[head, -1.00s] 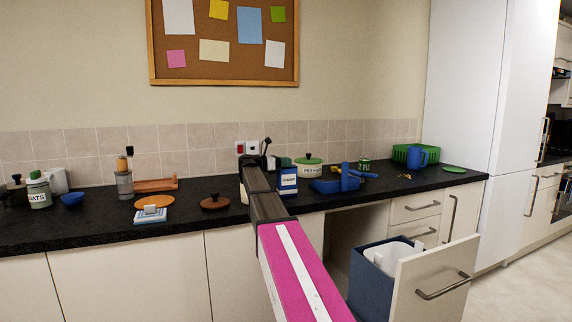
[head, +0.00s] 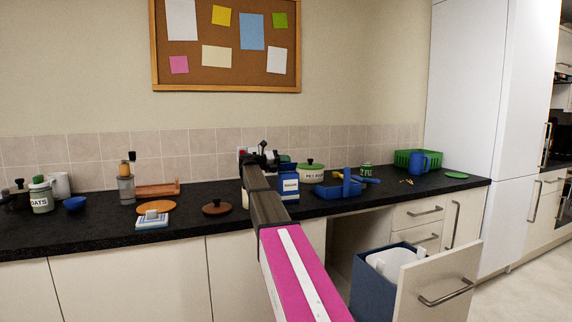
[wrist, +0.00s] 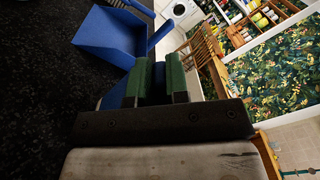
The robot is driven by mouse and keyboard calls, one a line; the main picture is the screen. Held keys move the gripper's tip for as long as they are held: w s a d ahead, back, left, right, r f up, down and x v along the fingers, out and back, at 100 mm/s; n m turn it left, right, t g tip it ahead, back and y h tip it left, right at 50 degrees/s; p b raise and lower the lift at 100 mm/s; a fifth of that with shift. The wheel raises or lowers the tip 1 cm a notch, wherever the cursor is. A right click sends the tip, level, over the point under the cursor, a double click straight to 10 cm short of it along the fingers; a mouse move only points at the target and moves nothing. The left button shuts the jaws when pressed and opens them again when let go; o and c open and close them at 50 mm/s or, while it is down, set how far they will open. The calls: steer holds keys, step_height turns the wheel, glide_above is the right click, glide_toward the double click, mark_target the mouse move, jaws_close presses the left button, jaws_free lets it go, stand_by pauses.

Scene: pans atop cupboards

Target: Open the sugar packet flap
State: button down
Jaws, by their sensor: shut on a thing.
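The sugar packet (head: 289,186), a small blue and white box, stands upright on the black counter, just right of my arm's end. My gripper (head: 270,158) is at the packet's upper left and back, partly hidden by my own arm. In the wrist view my gripper (wrist: 160,80) shows two green-padded fingers close together. A blue surface, likely the packet (wrist: 113,97), shows beside and behind the fingers. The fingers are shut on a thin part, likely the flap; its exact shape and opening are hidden.
A blue dustpan (wrist: 112,38) lies close by; it also shows in the head view (head: 340,188). A drawer with a blue bin (head: 375,280) stands open below.

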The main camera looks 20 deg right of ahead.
steer(key=shift+w+f+n, duration=0.1)
steer(key=shift+w+n, duration=0.35)
steer(key=shift+n, duration=0.6)
steer(key=shift+w+f+n, duration=0.1)
steer(key=shift+w+n, duration=0.35)
steer(key=shift+n, duration=0.65)
steer(key=shift+w+f+n, duration=0.1)
steer(key=shift+w+n, duration=0.35)
steer(key=shift+n, duration=0.6)
steer(key=c, duration=1.1)
jaws_free()
steer(key=a, duration=1)
steer(key=shift+w+a, duration=0.15)
steer(key=shift+a, duration=0.2)
